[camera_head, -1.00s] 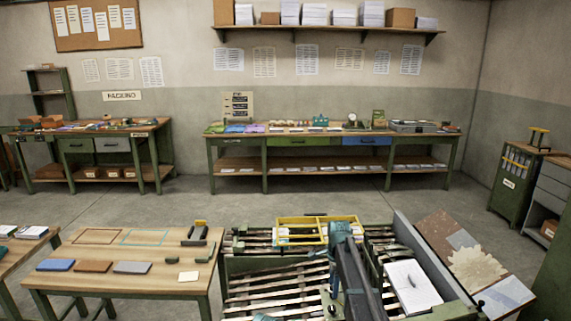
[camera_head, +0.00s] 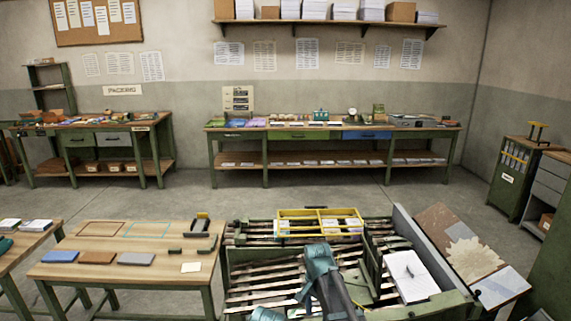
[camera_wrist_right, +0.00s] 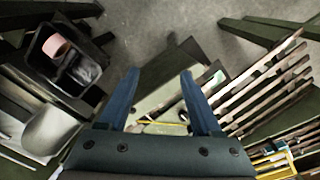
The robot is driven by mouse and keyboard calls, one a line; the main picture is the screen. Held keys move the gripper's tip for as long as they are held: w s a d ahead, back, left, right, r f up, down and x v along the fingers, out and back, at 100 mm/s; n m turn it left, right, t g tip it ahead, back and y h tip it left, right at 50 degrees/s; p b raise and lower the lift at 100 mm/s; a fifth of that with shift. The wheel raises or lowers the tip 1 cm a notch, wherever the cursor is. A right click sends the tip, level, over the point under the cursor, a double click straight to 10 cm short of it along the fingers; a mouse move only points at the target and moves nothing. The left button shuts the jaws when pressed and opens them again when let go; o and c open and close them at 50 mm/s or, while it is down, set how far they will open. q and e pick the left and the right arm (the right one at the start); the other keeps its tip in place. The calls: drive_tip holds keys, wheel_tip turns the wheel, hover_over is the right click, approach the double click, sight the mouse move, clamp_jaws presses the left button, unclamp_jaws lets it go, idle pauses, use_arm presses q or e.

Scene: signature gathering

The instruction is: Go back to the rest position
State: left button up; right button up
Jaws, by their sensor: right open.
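My right gripper (camera_wrist_right: 160,76) shows in the right wrist view with its two blue fingers spread apart and nothing between them. A dark gap, grey floor and parts of the slatted frame lie beyond the fingers. In the head view my right arm (camera_head: 322,262) reaches over the slatted frame (camera_head: 265,275) from the bottom edge; I cannot make out its fingers there. My left gripper does not show clearly in either view.
A yellow divided tray (camera_head: 320,211) sits at the frame's back edge. A white paper stack (camera_head: 411,276) with a dark pen lies to the right. A wooden table (camera_head: 130,272) stands left. A dark bin (camera_wrist_right: 48,78) holding a pink item shows in the wrist view.

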drive_tip(key=s+a+n, duration=0.1)
drive_tip(key=s+n, duration=0.5)
drive_tip(key=s, duration=0.5)
drive_tip(key=s+a+n, duration=0.2)
drive_tip(key=s+n, duration=0.4)
drive_tip(key=s, duration=0.4)
drive_tip(key=shift+s+a+n+h, duration=0.25)
drive_tip(key=shift+s+n+h, duration=0.05)
drive_tip(key=shift+s+n, duration=0.1)
idle(0.8)
